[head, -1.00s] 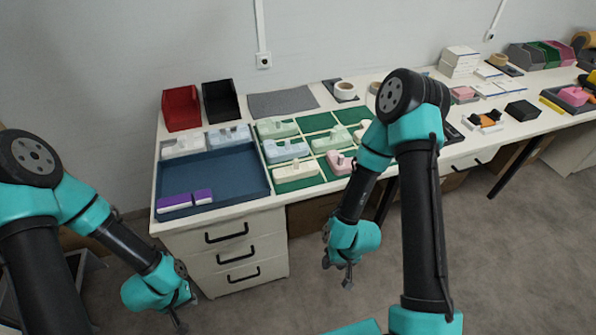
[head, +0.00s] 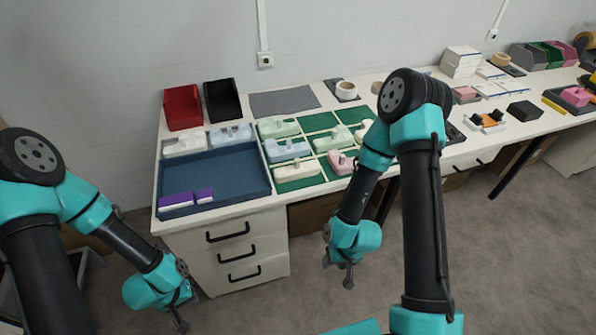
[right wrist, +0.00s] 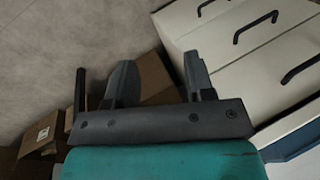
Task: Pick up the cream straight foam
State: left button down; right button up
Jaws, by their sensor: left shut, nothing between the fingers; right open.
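A cream foam piece (head: 297,171), long and straight with a raised block, lies in the front left cell of the green divided mat (head: 312,123) on the table. Another cream foam (head: 363,131) sits at the mat's right side, partly hidden by my right arm, so its shape is unclear. My right gripper (head: 340,275) is open and empty, in front of the table and below its top; its two fingers show apart in the right wrist view (right wrist: 160,88). My left gripper (head: 178,318) is shut and empty at the lower left, away from the foam.
Green, light blue and pink foams (head: 340,162) share the mat. Left of it is a blue tray (head: 235,172) with purple pieces (head: 176,199). Red (head: 182,108) and black (head: 221,100) bins stand behind. Drawers (head: 230,250) are below the table's front edge.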

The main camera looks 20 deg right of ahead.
jog(key=w+d+r+m+t, duration=0.1)
jog(key=w+d+r+m, duration=0.35)
jog(key=w, duration=0.35)
jog(key=w+d+r+m+t, duration=0.25)
jog(key=w+d+m, duration=0.25)
jog(key=w, duration=0.3)
jog(key=w+d+r+m, duration=0.1)
jog(key=w+r+m, duration=0.1)
jog(key=w+r, duration=0.2)
jog(key=w+d+r+m, duration=0.1)
jog(key=w+r, duration=0.3)
jog(key=r, duration=0.4)
jog(key=w+d+r+m, duration=0.1)
jog(key=w+r+m, duration=0.3)
jog(key=w+r, duration=0.1)
jog(key=shift+r+g+y, duration=0.25)
jog(key=shift+r+y, duration=0.15)
jog(key=shift+r, duration=0.3)
jog(key=w+a+r+g, duration=0.2)
jog(key=a+r+g, duration=0.2)
jog(key=a, duration=0.5)
notch_tip(320, 180, up, 2)
jog(key=shift+w+a+r+n, duration=0.15)
jog(key=shift+w+r+n, duration=0.1)
jog(key=shift+w+n, duration=0.1)
jog(key=shift+s+f, duration=0.1)
send_near(299, 160)
jog(key=x, duration=0.5)
jog(key=shift+a+f, duration=0.2)
jog(key=shift+f, duration=0.2)
